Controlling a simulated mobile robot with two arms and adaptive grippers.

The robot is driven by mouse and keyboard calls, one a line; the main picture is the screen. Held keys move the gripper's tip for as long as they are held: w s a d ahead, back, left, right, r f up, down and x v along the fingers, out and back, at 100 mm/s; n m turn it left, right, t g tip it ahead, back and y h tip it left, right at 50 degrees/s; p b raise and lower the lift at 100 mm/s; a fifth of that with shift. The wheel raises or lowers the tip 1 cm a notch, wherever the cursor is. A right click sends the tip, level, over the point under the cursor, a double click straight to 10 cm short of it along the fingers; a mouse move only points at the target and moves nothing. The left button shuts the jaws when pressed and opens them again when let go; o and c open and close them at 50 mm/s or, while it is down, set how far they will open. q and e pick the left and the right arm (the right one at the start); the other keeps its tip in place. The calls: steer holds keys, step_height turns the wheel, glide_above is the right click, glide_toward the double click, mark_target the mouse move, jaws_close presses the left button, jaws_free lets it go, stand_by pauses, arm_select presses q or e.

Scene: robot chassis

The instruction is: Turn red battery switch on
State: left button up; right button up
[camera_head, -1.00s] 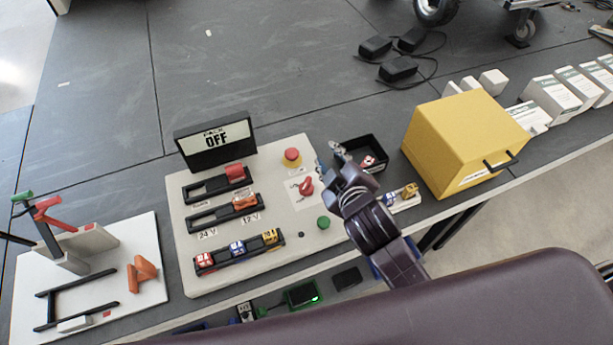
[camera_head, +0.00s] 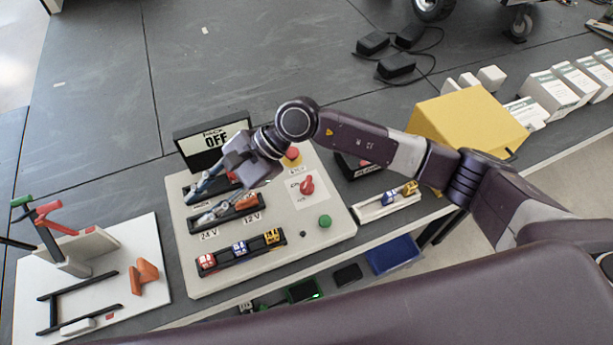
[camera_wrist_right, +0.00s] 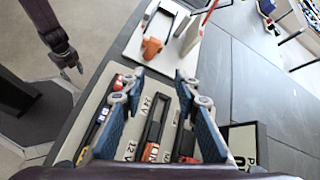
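The red battery switch (camera_head: 306,185), a small red rotary handle, sits on a pale plate at the right of the light control board (camera_head: 295,255). The display (camera_head: 213,142) reads OFF and is partly covered by my right arm. My right gripper (camera_head: 203,204) is left of the red switch, over the two slotted tracks. It is open and empty; its two blue fingers stand apart in the wrist view (camera_wrist_right: 158,85). I cannot make out the red switch in the wrist view. My left gripper (camera_wrist_right: 70,68) hangs at the upper left there, its opening unclear.
A red push button (camera_head: 292,154) is beside my right arm, and a green button (camera_head: 325,221) is below the switch. Coloured blocks lie in the lower tray (camera_head: 240,256). A yellow box (camera_head: 465,125) stands to the right. A white board with an orange part (camera_head: 143,272) is left.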

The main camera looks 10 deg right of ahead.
steer(key=w+d+f+n+h, duration=0.2)
steer(key=w+d+f+h, duration=0.1)
steer(key=d, duration=0.3)
steer(key=w+d+f+n+h, duration=0.1)
steer(key=w+d+f+h, duration=0.15)
steer(key=d, duration=0.25)
steer(key=n+t+h, duration=0.1)
steer(key=t+h, duration=0.1)
steer(key=h, duration=0.3)
glide_above(307, 181)
steer(key=shift+f, duration=0.4)
step_height(307, 181, down, 7)
steer(key=p, duration=0.2)
steer(key=shift+s+r+p, duration=0.1)
steer(key=shift+r+p, duration=0.05)
steer(key=shift+p, duration=0.25)
steer(key=shift+f, duration=0.45)
steer(key=shift+c, duration=0.4)
jaws_close()
